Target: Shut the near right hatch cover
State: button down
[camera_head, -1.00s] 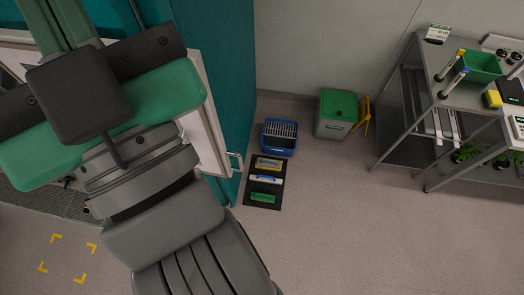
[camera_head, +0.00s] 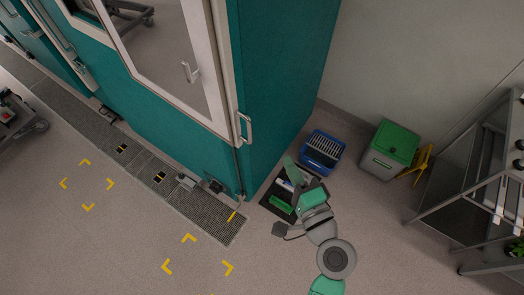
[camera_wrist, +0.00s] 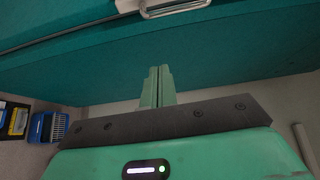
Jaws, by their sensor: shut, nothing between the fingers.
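The teal chamber (camera_head: 275,85) stands at the upper left of the head view. Its front holds a white-framed glass panel (camera_head: 165,45), which I take for the near right hatch cover. A small handle (camera_head: 190,72) shows on the glass, and a metal bar handle (camera_head: 245,128) is at the frame's right edge. I cannot tell whether the cover is fully shut. My gripper (camera_head: 289,162) is beside the chamber's right side, above the dark mat. In the wrist view its green fingers (camera_wrist: 157,80) are together and empty, pointing at a teal surface. A bar handle (camera_wrist: 176,8) shows at the top.
A blue crate (camera_head: 322,150) and a grey bin with a green lid (camera_head: 390,145) stand by the wall. A yellow folding stand (camera_head: 418,162) is beside the bin. A metal shelf rack (camera_head: 455,220) is at the right. The floor in front of the chamber is largely clear.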

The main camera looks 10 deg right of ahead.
jog(key=w+a+p, duration=0.3)
jog(key=w+a, duration=0.3)
jog(key=w, duration=0.1)
jog(key=shift+f, duration=0.2)
dwell(0.4)
